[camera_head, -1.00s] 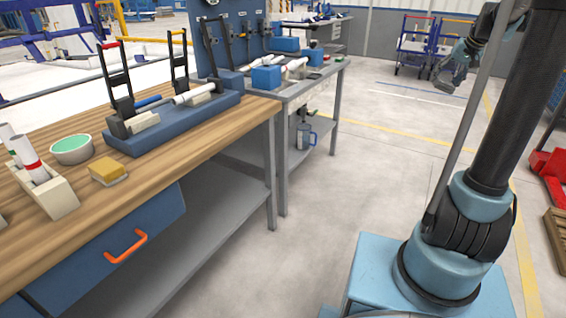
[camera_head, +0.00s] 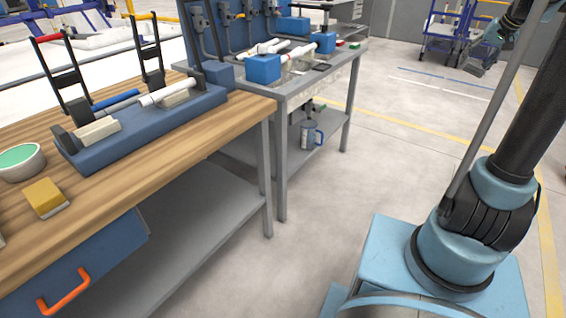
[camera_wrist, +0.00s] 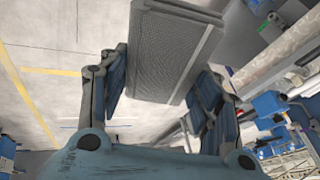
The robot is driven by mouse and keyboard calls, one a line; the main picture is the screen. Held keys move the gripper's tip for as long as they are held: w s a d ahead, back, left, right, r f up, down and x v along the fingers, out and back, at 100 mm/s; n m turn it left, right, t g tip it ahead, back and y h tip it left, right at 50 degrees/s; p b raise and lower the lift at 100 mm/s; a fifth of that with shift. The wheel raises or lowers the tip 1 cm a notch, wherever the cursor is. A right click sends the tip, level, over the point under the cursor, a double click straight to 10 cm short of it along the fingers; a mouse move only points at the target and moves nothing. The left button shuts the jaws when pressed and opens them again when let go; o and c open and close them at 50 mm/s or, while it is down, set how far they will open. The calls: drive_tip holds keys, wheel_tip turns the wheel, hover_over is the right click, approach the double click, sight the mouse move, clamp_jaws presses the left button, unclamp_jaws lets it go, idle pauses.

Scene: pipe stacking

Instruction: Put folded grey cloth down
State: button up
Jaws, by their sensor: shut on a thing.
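My gripper (camera_wrist: 160,98) is shut on the folded grey cloth (camera_wrist: 172,50) in the wrist view. The cloth is a flat grey slab with a woven surface, sticking out past the fingers toward the top of the picture. In the head view my gripper (camera_head: 483,58) is small at the upper right, in the air over the open floor and well away from the benches.
A wooden-topped workbench (camera_head: 165,150) at the left carries a blue fixture (camera_head: 150,128) with a white pipe, a green-filled bowl (camera_head: 20,160) and a yellow sponge (camera_head: 45,196). A grey bench (camera_head: 285,88) behind it holds blue boxes. Floor (camera_head: 340,200) lies clear between benches and my base.

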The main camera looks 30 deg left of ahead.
drive_tip(key=shift+w+d, duration=0.15)
drive_tip(key=shift+w, duration=0.2)
